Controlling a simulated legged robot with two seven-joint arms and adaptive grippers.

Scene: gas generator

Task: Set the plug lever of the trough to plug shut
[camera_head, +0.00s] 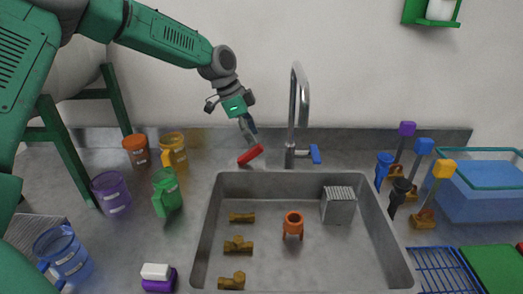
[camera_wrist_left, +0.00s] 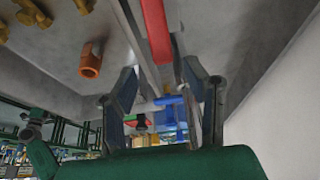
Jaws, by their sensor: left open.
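The trough (camera_head: 212,205) is a grey sink set in the counter. The plug lever (camera_head: 251,154) is a short red bar behind its back left corner, tilted up to the right. In the left wrist view the red lever (camera_wrist_left: 157,30) hangs at the top centre, just beyond the fingers. My left gripper (camera_head: 248,127) points down just above and behind the lever. In the left wrist view my left gripper (camera_wrist_left: 160,75) is open, its two fingers apart with nothing clearly gripped. Contact with the lever cannot be told. My right gripper is not in view.
A tall faucet (camera_head: 293,115) with a blue handle (camera_head: 315,154) stands right of the lever. Several coloured mugs, such as the green one (camera_head: 166,190), stand left. Brass fittings and an orange part (camera_head: 293,224) lie in the trough. Brushes and a blue bin (camera_head: 480,205) are right.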

